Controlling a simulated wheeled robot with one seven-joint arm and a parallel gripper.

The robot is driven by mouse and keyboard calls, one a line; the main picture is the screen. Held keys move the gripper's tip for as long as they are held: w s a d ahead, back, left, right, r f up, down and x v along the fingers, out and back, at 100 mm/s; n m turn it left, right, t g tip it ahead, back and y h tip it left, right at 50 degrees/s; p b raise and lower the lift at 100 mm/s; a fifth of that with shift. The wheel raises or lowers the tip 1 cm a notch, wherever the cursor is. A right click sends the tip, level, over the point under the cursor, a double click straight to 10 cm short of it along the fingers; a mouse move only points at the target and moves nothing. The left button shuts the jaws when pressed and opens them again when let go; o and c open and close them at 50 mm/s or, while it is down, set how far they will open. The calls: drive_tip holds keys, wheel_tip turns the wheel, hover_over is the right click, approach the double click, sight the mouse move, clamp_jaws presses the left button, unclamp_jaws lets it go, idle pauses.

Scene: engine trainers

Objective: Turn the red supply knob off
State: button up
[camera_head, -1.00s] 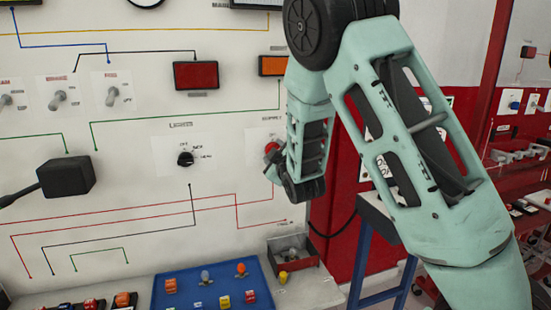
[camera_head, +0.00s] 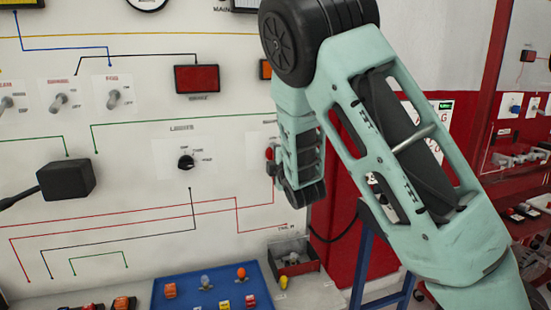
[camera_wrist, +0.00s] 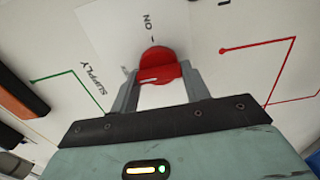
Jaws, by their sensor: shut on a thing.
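The red supply knob (camera_wrist: 158,62) is on a white label plate on the wall panel. In the wrist view its round red face sits between the two grey fingers of my gripper (camera_wrist: 161,72), which are shut on its sides. The printed "ON" mark is just above the knob in that view, and "SUPPLY" is to its left. In the head view only a sliver of the knob (camera_head: 269,153) shows at the left edge of my wrist. My wrist hides most of the knob and the label there.
A black lights knob (camera_head: 186,162) is left of the supply knob. Toggle switches (camera_head: 114,99) and a red indicator (camera_head: 197,78) are higher up. Below are a blue tray (camera_head: 158,292) with small parts and a grey bin (camera_head: 298,266). A black box (camera_head: 66,179) is at left.

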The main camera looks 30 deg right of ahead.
idle(0.5)
drive_tip(key=o, duration=1)
drive_tip(key=shift+s, duration=0.1)
